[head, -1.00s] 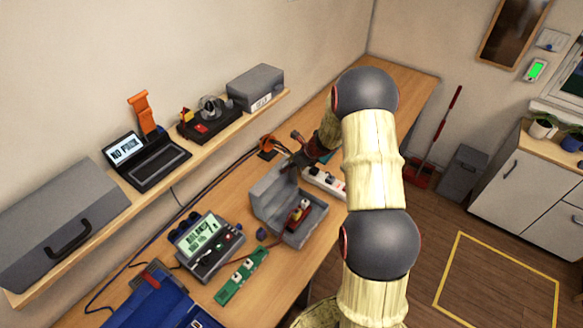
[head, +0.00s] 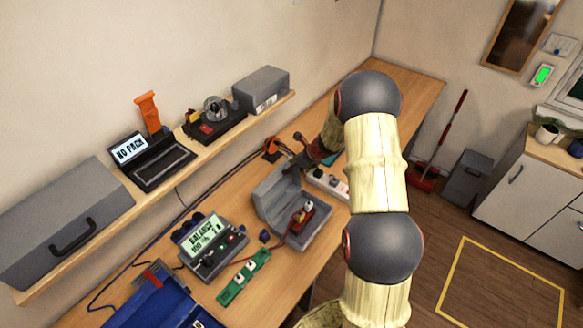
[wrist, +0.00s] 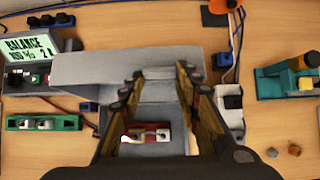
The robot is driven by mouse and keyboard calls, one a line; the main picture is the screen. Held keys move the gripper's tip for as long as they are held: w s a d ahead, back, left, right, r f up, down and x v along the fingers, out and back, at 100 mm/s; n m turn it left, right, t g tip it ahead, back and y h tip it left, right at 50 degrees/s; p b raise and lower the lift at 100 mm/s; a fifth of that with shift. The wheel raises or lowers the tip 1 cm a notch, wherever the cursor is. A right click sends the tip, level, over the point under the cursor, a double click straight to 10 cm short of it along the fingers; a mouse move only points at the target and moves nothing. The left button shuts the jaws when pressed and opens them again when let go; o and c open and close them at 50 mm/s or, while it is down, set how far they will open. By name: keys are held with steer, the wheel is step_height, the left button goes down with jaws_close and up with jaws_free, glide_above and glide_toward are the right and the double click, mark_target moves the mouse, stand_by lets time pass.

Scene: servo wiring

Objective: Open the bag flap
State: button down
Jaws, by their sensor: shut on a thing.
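The grey bag (head: 318,236) stands on the bench with its flap (head: 275,192) raised along the wall side. A red pack (head: 302,217) lies inside the open bag; it also shows in the wrist view (wrist: 147,133). My gripper (head: 299,161) is at the flap's upper far end, partly hidden by my arm. In the wrist view my fingers (wrist: 162,78) are around part of the light grey flap (wrist: 90,70). They are shut on it with a gap between them. The exact contact is hard to see.
A charger (head: 205,243) reading "BALANCE" and a green board (head: 244,277) lie left of the bag. A white power strip (head: 327,183) is close on its right. A shelf (head: 150,198) with a laptop and cases runs along the wall.

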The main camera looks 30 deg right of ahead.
steer(key=shift+a, duration=0.1)
steer(key=c, duration=1.4)
jaws_free()
steer(key=shift+o, duration=0.7)
steer(key=v, duration=1.2)
steer(key=shift+f, duration=0.1)
